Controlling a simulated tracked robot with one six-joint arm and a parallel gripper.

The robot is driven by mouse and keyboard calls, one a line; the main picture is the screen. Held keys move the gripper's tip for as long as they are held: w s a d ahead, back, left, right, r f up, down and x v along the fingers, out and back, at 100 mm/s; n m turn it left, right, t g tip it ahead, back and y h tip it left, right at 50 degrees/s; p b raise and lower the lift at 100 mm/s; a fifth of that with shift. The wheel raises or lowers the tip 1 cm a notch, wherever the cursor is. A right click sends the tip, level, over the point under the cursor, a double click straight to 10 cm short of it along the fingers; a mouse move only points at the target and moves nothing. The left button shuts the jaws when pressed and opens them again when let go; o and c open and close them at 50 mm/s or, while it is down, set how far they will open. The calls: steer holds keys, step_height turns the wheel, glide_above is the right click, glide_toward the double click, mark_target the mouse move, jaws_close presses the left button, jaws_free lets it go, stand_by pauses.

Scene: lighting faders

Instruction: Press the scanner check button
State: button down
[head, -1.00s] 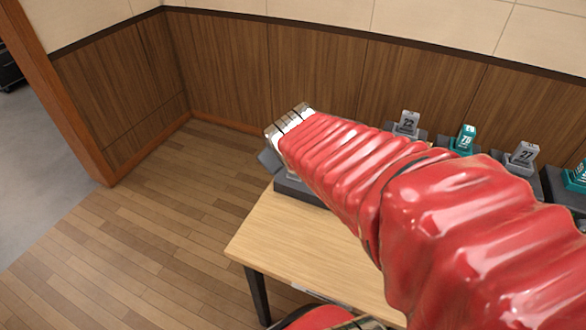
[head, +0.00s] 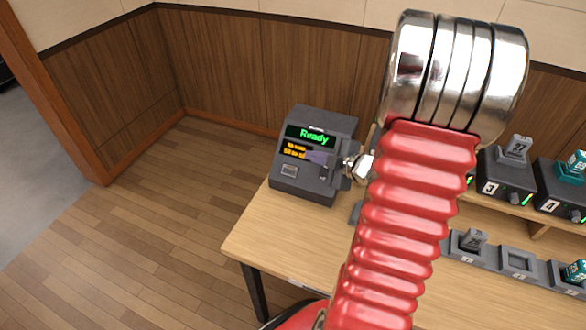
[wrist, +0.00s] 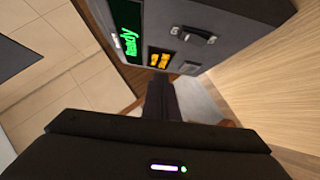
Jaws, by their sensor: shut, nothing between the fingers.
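The scanner is a dark grey box (head: 342,124) on the left end of the table, with a green "Ready" display and a small amber display below it. A small pale-edged rectangular piece (head: 289,171) sits low on its face, perhaps the check button; I see no readable label. A small grey rectangle also shows on the face in the wrist view (wrist: 188,68), beside a raised grey part (wrist: 200,35). My gripper (head: 318,157) is shut and empty. Its dark fingers are in front of the scanner face, right of the amber display. I cannot tell whether they touch it.
The wooden table (head: 262,232) is clear in front of the scanner. To the right, a shelf holds numbered units with grey and teal tagged pieces (head: 515,150). A row of grey sockets (head: 517,262) lies below. My red arm hides the middle.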

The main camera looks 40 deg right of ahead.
steer(key=s+a+f+n+t+y, duration=0.1)
steer(key=s+a+f+t+y, duration=0.1)
steer(key=s, duration=0.5)
steer(key=f+y, duration=0.1)
steer(key=y, duration=0.1)
steer(key=shift+s+a+n+y, duration=0.25)
steer(key=shift+a+n+y, duration=0.05)
steer(key=shift+y, duration=0.1)
steer(key=shift+w, duration=0.1)
glide_above(297, 181)
steer(key=a, duration=0.2)
step_height(297, 181, down, 3)
steer(key=shift+d+f, duration=0.75)
steer(key=shift+d, duration=0.2)
